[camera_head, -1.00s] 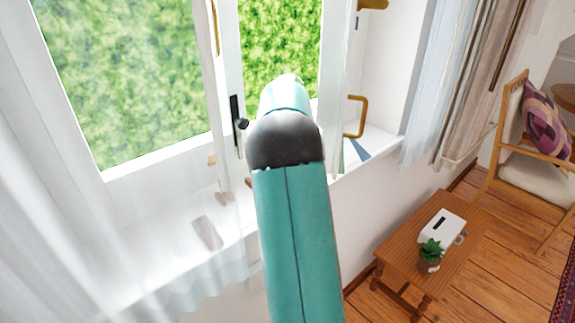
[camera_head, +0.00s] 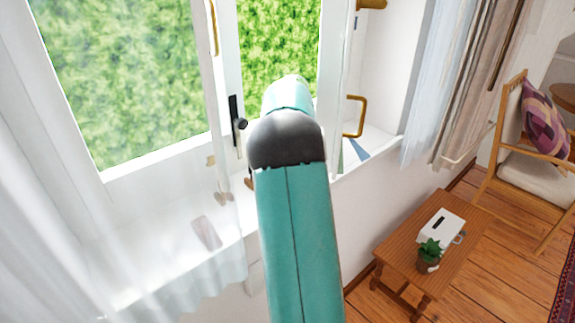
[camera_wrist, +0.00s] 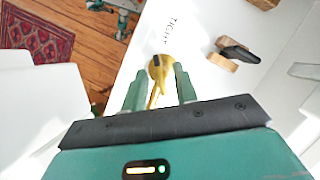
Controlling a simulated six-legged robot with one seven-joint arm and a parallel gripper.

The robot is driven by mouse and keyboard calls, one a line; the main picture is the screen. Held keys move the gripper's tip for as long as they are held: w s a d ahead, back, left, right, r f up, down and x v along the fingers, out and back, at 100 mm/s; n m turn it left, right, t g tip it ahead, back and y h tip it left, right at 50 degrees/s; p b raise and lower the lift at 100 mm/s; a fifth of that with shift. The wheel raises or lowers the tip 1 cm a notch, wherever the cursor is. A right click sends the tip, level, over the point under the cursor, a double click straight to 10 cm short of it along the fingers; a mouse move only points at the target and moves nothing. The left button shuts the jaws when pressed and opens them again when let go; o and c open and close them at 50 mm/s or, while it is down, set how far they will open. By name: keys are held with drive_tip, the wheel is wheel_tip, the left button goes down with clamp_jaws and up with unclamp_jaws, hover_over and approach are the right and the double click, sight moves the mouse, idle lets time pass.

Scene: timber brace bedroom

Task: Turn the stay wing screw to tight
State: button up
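The stay wing screw is a brass piece (camera_wrist: 157,68) on the white surface in the wrist view. It has a rounded head with a dark mark on it, and a thin brass part runs back toward my gripper. The word TIGHT is printed on the white surface just beyond it. My gripper (camera_wrist: 160,72) is open, with one teal finger on each side of the brass piece. Gaps show between the fingers and the brass; I cannot tell whether either touches. In the head view my arm hides the gripper and screw.
A wooden block with a black handle (camera_wrist: 237,52) lies right of the screw in the wrist view. The head view shows the window frame (camera_head: 160,152), a sheer curtain (camera_head: 110,230), a brass handle (camera_head: 361,115) and a low wooden table (camera_head: 397,247) at lower right.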

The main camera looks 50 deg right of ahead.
drive_tip(key=v, duration=0.7)
drive_tip(key=shift+r, duration=0.3)
